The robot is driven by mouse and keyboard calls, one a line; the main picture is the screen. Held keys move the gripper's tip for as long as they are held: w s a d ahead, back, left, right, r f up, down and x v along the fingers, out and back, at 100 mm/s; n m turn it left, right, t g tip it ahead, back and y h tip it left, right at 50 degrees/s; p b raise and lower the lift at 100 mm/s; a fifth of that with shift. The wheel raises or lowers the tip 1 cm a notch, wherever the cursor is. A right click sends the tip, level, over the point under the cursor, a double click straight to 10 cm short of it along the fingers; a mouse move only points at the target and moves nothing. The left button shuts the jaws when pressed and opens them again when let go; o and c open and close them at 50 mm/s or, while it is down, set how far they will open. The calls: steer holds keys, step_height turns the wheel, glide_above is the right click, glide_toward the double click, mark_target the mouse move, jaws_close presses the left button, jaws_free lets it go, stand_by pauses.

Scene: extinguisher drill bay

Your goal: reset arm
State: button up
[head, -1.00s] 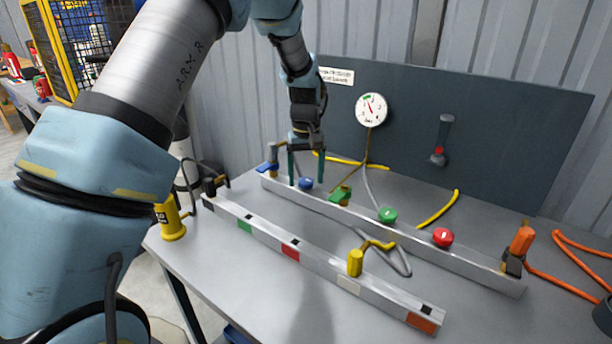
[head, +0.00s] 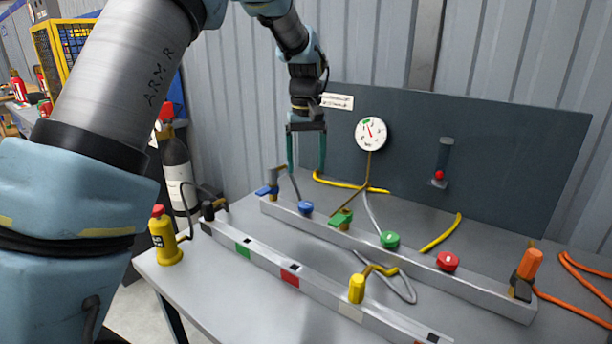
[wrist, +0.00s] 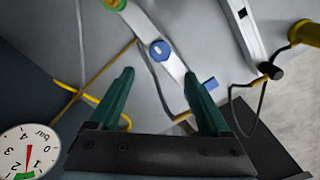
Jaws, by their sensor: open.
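My gripper (head: 306,165) is open and empty, its two green fingers pointing down above the back left of the workbench. It hangs over the rear rail (head: 400,254), near a blue knob (head: 306,208) and a blue lever valve (head: 267,189). In the wrist view the open fingers (wrist: 165,100) frame the rail, with the blue knob (wrist: 160,51) beyond the fingertips and apart from them. Nothing is held.
The rear rail also bears a green valve (head: 341,218), green button (head: 390,239), red button (head: 448,261) and orange-handled fitting (head: 525,272). A front rail (head: 265,258) carries a yellow valve (head: 357,288). A gauge panel (head: 480,165) stands behind. A yellow bottle (head: 165,241) stands left.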

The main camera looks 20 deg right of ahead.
steer(key=shift+r, duration=0.1)
stand_by(0.4)
steer(key=a+f+n, duration=0.1)
steer(key=a+f, duration=0.1)
steer(key=a, duration=1.9)
steer(key=s+a+f, duration=0.1)
steer(key=s+a, duration=0.4)
steer(key=a, duration=0.3)
steer(key=s+a+f+t, duration=0.1)
steer(key=s+a+f, duration=0.1)
steer(key=s+a, duration=0.4)
steer(key=shift+a+n+t, duration=0.3)
steer(key=shift+a+n, duration=0.1)
steer(key=shift+a, duration=0.6)
steer(key=shift+f, duration=0.1)
